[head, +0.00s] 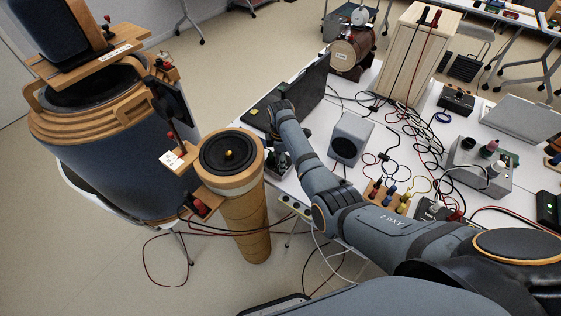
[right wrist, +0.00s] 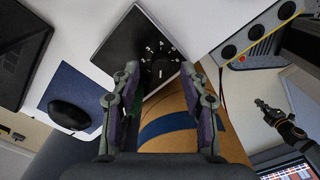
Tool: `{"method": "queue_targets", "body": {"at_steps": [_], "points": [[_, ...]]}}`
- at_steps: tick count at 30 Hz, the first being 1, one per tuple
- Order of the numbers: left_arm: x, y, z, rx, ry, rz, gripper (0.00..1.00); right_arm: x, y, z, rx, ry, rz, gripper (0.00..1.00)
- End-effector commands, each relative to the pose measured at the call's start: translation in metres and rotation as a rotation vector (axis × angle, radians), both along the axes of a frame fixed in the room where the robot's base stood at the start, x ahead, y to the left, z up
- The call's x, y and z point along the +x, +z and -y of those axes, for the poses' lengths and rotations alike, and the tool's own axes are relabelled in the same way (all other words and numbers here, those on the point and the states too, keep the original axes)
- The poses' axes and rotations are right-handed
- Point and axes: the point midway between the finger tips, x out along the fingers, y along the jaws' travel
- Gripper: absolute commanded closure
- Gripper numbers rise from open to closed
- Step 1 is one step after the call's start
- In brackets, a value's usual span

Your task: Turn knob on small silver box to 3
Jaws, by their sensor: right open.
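In the right wrist view a small silver box (right wrist: 124,43) with a black top face lies on the white table. Its face carries a dark round knob (right wrist: 161,73) with a white mark and small numbers around it, too small to read surely. My right gripper (right wrist: 160,82) is open, with one finger on each side of the knob in the picture. I cannot tell if the fingers touch it. In the head view my right arm reaches over the table to its left edge, where its gripper (head: 279,157) is small and unclear and the box cannot be made out. My left gripper is not in view.
A wooden column speaker (head: 233,185) stands at the table's left edge. A dark laptop (head: 305,88) and grey cube speaker (head: 349,138) are near my arm. A black mouse (right wrist: 70,114) lies left of the box; a panel with black sockets (right wrist: 257,32) is right. Cables clutter the table.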

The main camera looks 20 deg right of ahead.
Motion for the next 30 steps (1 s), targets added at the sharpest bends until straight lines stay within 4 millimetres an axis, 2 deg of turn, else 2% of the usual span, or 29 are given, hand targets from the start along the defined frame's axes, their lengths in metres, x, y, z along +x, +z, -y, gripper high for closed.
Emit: {"method": "queue_targets", "body": {"at_steps": [4,13,22,23,30], "points": [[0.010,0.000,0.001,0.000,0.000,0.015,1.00,0.000,-0.014,0.000,0.000,-0.001,0.000,0.55],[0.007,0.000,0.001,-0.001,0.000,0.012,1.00,0.000,-0.016,0.000,0.000,-0.001,0.001,0.57],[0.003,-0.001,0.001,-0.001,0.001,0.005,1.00,0.000,-0.016,0.000,0.000,-0.001,0.001,0.98],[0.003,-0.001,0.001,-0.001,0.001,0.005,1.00,0.000,-0.016,0.000,0.000,-0.001,0.001,1.00],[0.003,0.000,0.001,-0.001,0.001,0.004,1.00,0.000,-0.015,0.000,0.000,-0.011,0.000,1.00]]}}
